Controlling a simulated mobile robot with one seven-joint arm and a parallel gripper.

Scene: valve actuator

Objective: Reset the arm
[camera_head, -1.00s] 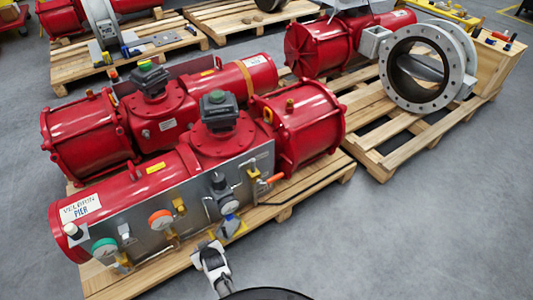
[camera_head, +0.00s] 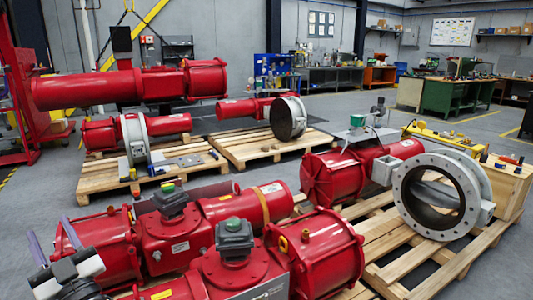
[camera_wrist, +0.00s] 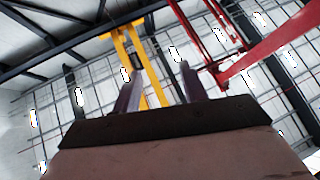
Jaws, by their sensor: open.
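My gripper (camera_head: 48,228) is at the lower left of the head view, in front of the red actuators on the near pallet. Its two fingers point up and stand apart, with nothing between them. The wrist view also shows the open gripper (camera_wrist: 157,74), with the ceiling beams and a yellow crane part behind it. Part of my white and black arm shows below the fingers; the rest is out of view.
Two red actuators (camera_head: 232,268) fill the near foreground. A grey flanged valve (camera_head: 402,200) stands on a pallet (camera_head: 452,255) at right. A large red cylinder (camera_head: 90,90) hangs at back left. Grey floor (camera_head: 515,250) is clear at far right.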

